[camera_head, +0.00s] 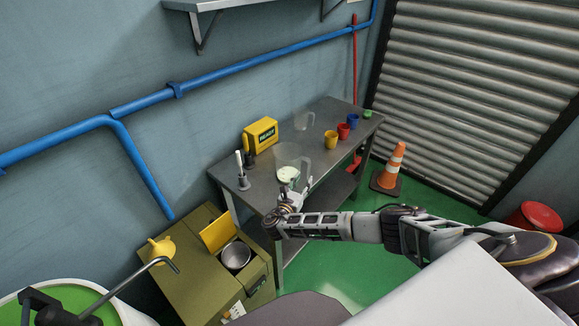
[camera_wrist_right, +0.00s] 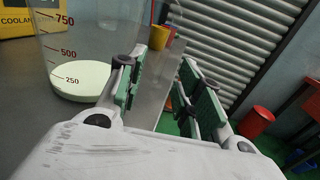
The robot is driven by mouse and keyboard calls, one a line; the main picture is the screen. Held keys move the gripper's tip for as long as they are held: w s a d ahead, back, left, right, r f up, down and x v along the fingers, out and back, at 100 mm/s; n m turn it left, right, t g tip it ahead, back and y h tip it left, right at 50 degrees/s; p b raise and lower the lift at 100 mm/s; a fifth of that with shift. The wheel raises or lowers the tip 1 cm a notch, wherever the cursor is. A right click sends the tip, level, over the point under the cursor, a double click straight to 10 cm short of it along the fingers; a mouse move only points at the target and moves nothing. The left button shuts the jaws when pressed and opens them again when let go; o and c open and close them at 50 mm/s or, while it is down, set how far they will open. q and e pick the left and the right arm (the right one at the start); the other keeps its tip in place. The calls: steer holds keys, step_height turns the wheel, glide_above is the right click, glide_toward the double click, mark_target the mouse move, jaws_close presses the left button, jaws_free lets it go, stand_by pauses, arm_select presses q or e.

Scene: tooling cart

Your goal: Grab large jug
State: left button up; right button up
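The large jug (camera_head: 289,158) is clear, with pale liquid at its bottom and a handle on its right side, upright on the grey metal table (camera_head: 262,188). In the right wrist view the jug (camera_wrist_right: 85,45) stands at the left, with red marks 250, 500 and 750. My right gripper (camera_head: 296,190) is at the jug's near side in the head view. In the wrist view its green-padded fingers (camera_wrist_right: 168,95) are apart, with the jug's body left of them. I cannot tell whether the handle lies between them. My left gripper is not in view.
A smaller clear jug (camera_head: 304,121) stands behind. Yellow (camera_head: 331,140), red (camera_head: 343,131) and blue cups (camera_head: 353,121) line the table's right side. A yellow coolant box (camera_head: 261,134) is at the back. An orange cone (camera_head: 391,167) stands on the floor right of the table.

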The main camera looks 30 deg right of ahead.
mark_target(308, 174)
steer(key=shift+w+d, duration=0.2)
steer(key=shift+d, duration=0.1)
steer(key=shift+r+p+x, duration=0.15)
steer(key=shift+p+x, duration=0.05)
steer(key=shift+x, duration=0.75)
steer(key=shift+r+p+x, duration=0.1)
steer(key=shift+p+x, duration=0.05)
steer(key=shift+x, duration=0.8)
steer(key=shift+w+d, duration=0.3)
steer(key=shift+d, duration=0.25)
jaws_close()
